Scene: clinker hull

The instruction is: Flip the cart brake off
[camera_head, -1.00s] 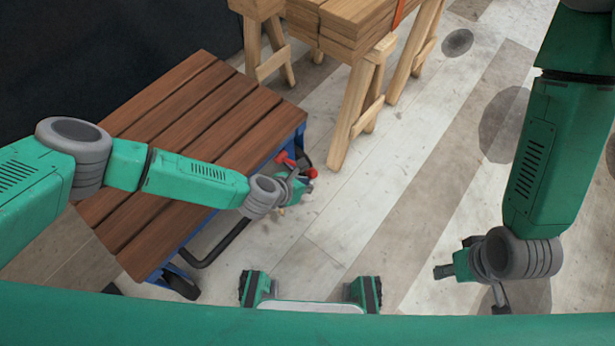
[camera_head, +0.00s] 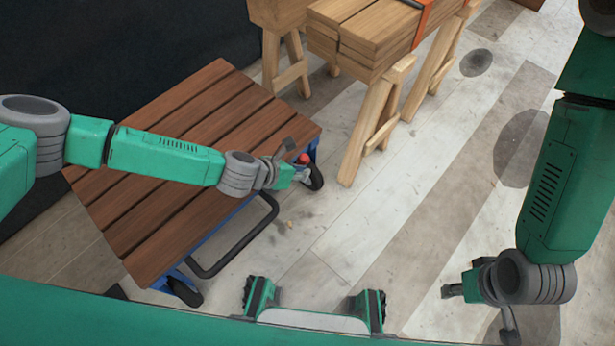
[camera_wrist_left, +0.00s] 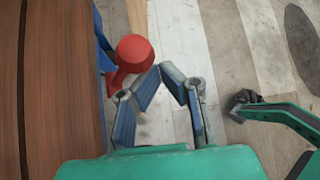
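The cart (camera_head: 150,215) has a brown slatted deck and a blue frame. A red brake part (camera_head: 303,158) shows at its right corner near a caster, partly hidden by my left gripper (camera_head: 290,165). In the left wrist view, the red brake lever (camera_wrist_left: 133,55) has a round knob and stands beside the blue frame edge. My left gripper (camera_wrist_left: 162,70) has its fingertips drawn close together, with nothing seen between them. The knob is just ahead and left of the tips; I cannot tell whether they touch. My right gripper (camera_head: 480,308) is open and empty, away from the cart.
A black bar handle (camera_head: 240,240) sticks out of the cart's near side. Sawhorses (camera_head: 365,130) carrying stacked planks (camera_head: 375,35) stand behind the cart. A dark wall (camera_head: 100,70) is at the left. The wooden floor between the cart and my right arm is clear.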

